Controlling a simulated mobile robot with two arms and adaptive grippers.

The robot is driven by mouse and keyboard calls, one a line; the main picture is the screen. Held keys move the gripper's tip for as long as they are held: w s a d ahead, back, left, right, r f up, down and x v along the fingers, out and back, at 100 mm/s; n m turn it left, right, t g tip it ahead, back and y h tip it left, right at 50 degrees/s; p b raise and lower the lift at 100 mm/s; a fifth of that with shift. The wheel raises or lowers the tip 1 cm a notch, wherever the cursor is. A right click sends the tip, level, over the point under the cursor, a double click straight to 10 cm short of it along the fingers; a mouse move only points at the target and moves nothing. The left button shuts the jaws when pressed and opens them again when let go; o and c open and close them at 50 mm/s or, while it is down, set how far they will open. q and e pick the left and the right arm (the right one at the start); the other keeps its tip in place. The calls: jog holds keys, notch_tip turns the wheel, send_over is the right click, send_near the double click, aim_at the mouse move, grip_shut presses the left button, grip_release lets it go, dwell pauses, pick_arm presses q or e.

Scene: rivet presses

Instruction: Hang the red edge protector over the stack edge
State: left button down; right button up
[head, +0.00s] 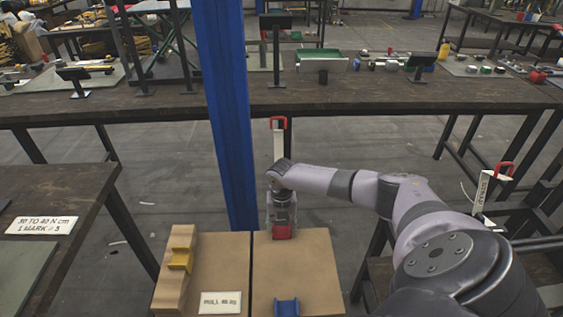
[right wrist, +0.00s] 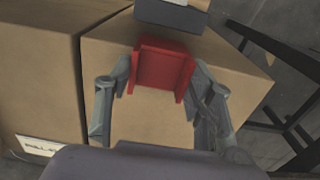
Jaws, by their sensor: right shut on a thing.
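The red edge protector (head: 282,232) is a small channel-shaped piece. In the right wrist view it (right wrist: 163,68) sits between the two fingers of my right gripper (right wrist: 162,85). My right gripper (head: 281,226) is shut on it, over the far part of the right cardboard box (head: 310,262); I cannot tell whether the protector touches the box. A blue edge protector (head: 287,307) sits at the near edge of that box. A yellow edge protector (head: 180,258) sits on the left cardboard box (head: 225,262). My left gripper is out of view.
A blue post (head: 228,120) stands just behind the boxes, left of my right gripper. A dark bench (head: 50,220) is at the left, with a sign on it. A long workbench (head: 170,100) with small parts runs across the back. Grey floor lies between.

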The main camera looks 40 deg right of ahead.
jog(key=o, duration=1.2)
jog(key=shift+o, duration=0.2)
notch_tip(320, 180, up, 12)
jog(key=shift+s+f, duration=0.1)
dwell(0.5)
